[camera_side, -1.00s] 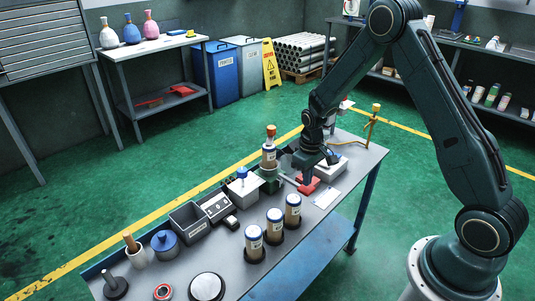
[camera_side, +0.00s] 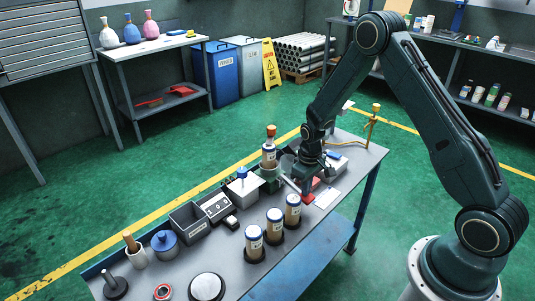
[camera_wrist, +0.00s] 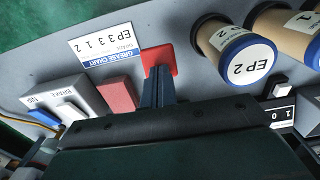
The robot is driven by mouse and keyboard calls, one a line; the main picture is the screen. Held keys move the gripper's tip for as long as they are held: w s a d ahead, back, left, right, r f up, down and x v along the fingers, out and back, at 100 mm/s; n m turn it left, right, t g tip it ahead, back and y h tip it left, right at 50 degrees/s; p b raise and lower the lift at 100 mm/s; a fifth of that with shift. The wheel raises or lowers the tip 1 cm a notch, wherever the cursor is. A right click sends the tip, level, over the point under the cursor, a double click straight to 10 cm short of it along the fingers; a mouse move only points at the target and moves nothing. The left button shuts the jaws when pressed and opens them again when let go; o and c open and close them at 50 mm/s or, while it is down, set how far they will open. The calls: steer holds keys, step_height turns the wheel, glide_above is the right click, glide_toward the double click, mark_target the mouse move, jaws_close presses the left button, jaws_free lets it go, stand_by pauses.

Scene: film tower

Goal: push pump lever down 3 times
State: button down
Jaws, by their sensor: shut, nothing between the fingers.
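The pump (camera_side: 268,176) is a green body on the bench with a labelled brown cartridge standing in it. Its lever (camera_side: 290,185) is a pale bar that slopes down to the right, with a red end (camera_side: 308,197). My gripper (camera_side: 306,190) is shut and empty, pointing down, with its fingertips at the red end. In the wrist view, the shut fingers (camera_wrist: 157,88) overlap a red pad (camera_wrist: 162,57); whether they press on it is hard to tell. The pump body is out of clear sight there.
Several capped cartridges (camera_side: 292,211) stand in front of the lever. A grease chart card (camera_wrist: 110,42) lies beside the red pad. A reddish block (camera_wrist: 116,96) and a grey box (camera_wrist: 65,95) stand close by. A yellow-topped stand (camera_side: 371,124) is at the far end.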

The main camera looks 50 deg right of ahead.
steer(key=shift+f, duration=0.45)
steer(key=shift+r, duration=2.6)
steer(key=shift+f, duration=0.2)
steer(key=shift+w+f, duration=0.1)
steer(key=shift+f, duration=2.2)
steer(key=shift+r, duration=2.55)
steer(key=shift+r, duration=0.1)
